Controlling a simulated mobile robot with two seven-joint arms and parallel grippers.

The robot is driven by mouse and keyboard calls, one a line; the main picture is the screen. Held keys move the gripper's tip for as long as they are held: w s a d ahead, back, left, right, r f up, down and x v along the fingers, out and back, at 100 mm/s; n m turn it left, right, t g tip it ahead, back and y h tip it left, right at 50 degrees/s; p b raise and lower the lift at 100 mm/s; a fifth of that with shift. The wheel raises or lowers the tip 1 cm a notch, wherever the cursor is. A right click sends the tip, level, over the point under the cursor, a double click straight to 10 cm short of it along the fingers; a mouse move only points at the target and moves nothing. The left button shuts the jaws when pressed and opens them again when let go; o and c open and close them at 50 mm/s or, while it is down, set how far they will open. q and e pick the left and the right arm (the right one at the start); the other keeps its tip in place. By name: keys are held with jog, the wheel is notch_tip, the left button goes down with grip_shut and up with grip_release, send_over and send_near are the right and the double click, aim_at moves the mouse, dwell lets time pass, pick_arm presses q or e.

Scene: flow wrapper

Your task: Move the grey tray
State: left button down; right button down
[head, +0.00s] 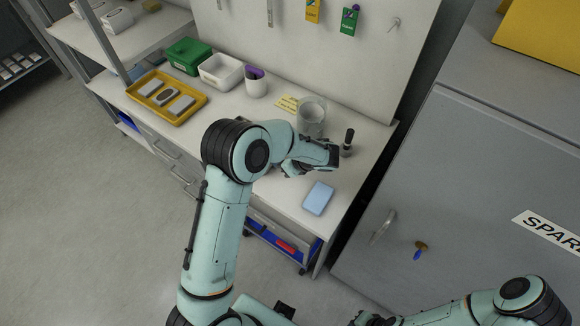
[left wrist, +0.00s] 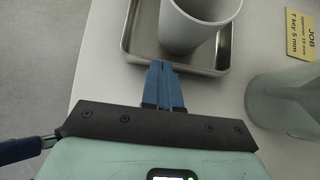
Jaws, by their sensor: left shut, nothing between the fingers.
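The grey tray (left wrist: 136,32) is a shallow metal tray in the left wrist view, with a pale cup (left wrist: 190,25) standing in it. The head view does not show the tray; my left arm covers that part of the worktop. My left gripper (left wrist: 162,66) has its blue fingers together, with nothing between them. Its fingertips overlap the tray's near rim in the picture; I cannot tell whether they touch it. My right arm is at the lower right of the head view, and its fingers are not visible.
A yellow tray (head: 187,115), green bin (head: 188,54) and white bin (head: 221,70) are left. A grey cabinet (head: 460,180) borders the worktop.

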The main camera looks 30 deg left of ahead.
pick_arm(q)
jog(key=a, duration=0.8)
jog(key=w+a, duration=0.1)
jog(key=a, duration=0.3)
jog(key=shift+a+p, duration=0.3)
pick_arm(e)
jog(key=shift+w+r, duration=0.4)
pick_arm(q)
jog(key=shift+d, duration=0.1)
